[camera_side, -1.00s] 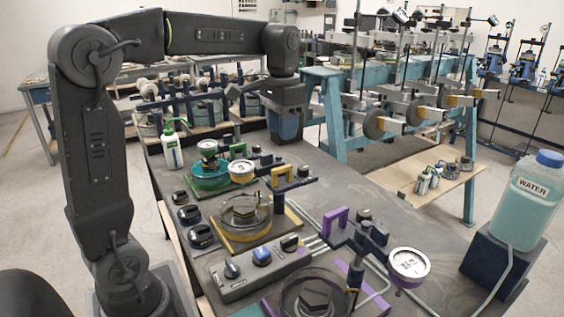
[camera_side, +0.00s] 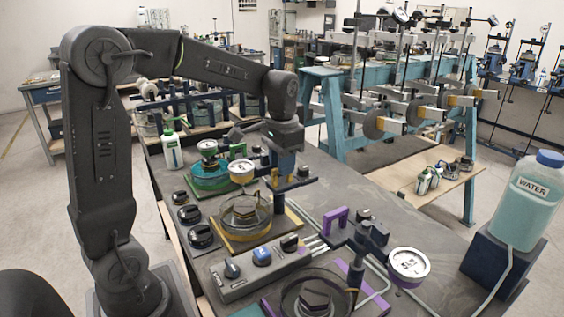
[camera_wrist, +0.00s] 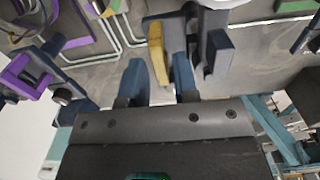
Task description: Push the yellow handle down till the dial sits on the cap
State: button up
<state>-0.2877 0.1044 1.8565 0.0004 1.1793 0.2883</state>
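The yellow handle (camera_side: 275,179) is partly hidden behind my gripper in the side view. In the wrist view the yellow handle (camera_wrist: 157,54) stands upright, with its near end at the gap between my fingers. My gripper (camera_wrist: 159,82) looks open, with a finger on each side of the handle's end; contact cannot be told. My gripper (camera_side: 284,178) is low over the handle in the side view. The white dial (camera_side: 242,172) appears above the dark hexagonal cap (camera_side: 243,209), which sits in a clear ring on a yellow-edged base, with a visible gap between them.
A green-handled unit (camera_side: 208,165) stands behind, and a purple-handled unit with its dial (camera_side: 408,262) stands in front. A control box with knobs (camera_side: 262,257), a bottle (camera_side: 171,148) and a water jug (camera_side: 526,200) stand around.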

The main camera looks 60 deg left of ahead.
aim_at(282, 184)
grip_shut()
jog(key=shift+f, duration=0.1)
notch_tip(282, 184, down, 5)
jog(key=shift+r, duration=0.1)
dwell(0.3)
jog(key=shift+o, duration=1.2)
grip_release()
jog(key=shift+r, duration=0.1)
